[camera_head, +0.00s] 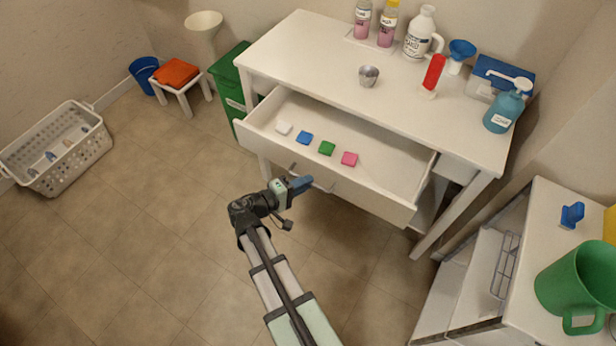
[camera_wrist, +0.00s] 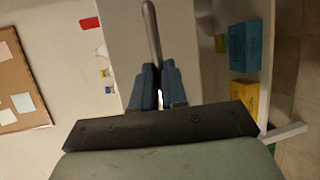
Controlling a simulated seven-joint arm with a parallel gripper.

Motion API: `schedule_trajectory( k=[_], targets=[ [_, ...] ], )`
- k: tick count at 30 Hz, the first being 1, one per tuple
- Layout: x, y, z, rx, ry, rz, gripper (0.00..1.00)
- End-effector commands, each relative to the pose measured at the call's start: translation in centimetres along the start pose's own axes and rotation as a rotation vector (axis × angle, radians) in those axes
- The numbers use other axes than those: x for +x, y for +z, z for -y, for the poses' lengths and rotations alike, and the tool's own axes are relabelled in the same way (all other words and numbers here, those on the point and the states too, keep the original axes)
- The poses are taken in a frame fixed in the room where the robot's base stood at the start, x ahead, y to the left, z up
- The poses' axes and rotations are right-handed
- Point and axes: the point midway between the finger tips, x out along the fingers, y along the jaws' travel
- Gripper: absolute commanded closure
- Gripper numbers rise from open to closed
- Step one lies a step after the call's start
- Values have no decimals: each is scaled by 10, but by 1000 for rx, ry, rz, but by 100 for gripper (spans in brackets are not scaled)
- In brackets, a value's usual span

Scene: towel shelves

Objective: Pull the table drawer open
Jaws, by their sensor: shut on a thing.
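The white table drawer (camera_head: 390,199) is pulled well out from under the white table (camera_head: 320,60), and its inside is in view from above. Several small coloured squares lie in it, among them a white one (camera_head: 284,128), a blue one (camera_head: 305,138) and a pink one (camera_head: 349,159). A grey bar handle (camera_head: 328,188) is on the drawer front. My gripper (camera_head: 302,183) is at the drawer front, its blue fingers shut on the handle. In the wrist view the handle (camera_wrist: 151,30) runs up from between the fingers (camera_wrist: 158,78).
On the tabletop stand bottles, a small metal cup (camera_head: 369,76), a red item (camera_head: 434,72) and a teal pump bottle (camera_head: 504,110). A green bin (camera_head: 230,85) is left of the table. A shelf unit with a green mug (camera_head: 577,280) is at right.

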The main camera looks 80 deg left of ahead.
Motion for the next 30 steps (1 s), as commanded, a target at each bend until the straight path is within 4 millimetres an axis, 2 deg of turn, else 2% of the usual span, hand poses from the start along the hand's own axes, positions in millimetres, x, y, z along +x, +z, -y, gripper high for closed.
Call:
schedule_trajectory(
  k=[11,12,19,30],
  targets=[
    [-1,0,0,0,0,0,100],
    [-1,0,0,0,0,0,84],
    [-1,0,0,0,0,0,62],
    [-7,0,0,0,0,-1,62]
  ],
)
